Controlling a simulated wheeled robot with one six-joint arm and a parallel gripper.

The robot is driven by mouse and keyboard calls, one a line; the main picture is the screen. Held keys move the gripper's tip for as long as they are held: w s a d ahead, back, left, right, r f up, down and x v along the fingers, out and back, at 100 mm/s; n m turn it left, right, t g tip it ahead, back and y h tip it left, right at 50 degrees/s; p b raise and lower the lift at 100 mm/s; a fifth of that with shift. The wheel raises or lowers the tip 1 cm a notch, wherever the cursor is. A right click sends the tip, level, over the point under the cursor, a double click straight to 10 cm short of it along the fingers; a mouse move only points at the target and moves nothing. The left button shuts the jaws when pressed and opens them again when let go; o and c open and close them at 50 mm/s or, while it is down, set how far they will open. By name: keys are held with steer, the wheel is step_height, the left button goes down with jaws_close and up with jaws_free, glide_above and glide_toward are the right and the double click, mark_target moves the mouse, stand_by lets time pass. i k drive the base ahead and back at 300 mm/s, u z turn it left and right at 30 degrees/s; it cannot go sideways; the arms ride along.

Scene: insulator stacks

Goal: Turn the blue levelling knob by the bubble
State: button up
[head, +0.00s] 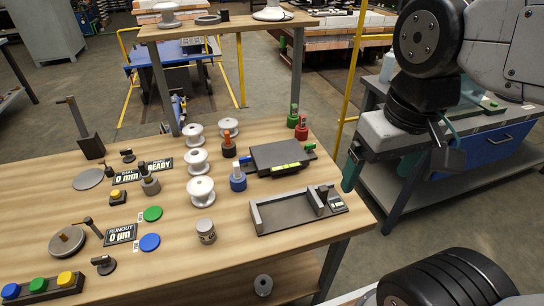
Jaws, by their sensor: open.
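A dark levelling plate (277,154) lies on the wooden table, right of the middle. A yellow-green bubble vial (287,168) is on its front edge; the bubble is too small to read. A small blue knob (245,160) sits at the plate's left side, and a green knob (310,147) at its right. My gripper (402,168) hangs to the right of the plate, beyond the table's right edge. Its jaws are wide apart with nothing seen between them, and it is clear of both knobs.
A blue-based post (238,181) stands close by the blue knob. A grey open fixture (291,213) lies in front of the plate. Several white insulators (201,191) stand to the left. Red (301,130) and green (293,118) posts stand behind. The table's right corner is clear.

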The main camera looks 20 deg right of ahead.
mark_target(245, 160)
steer(key=k, duration=0.6)
steer(key=u, duration=0.7)
steer(key=i, duration=1.1)
steer(key=z, duration=0.7)
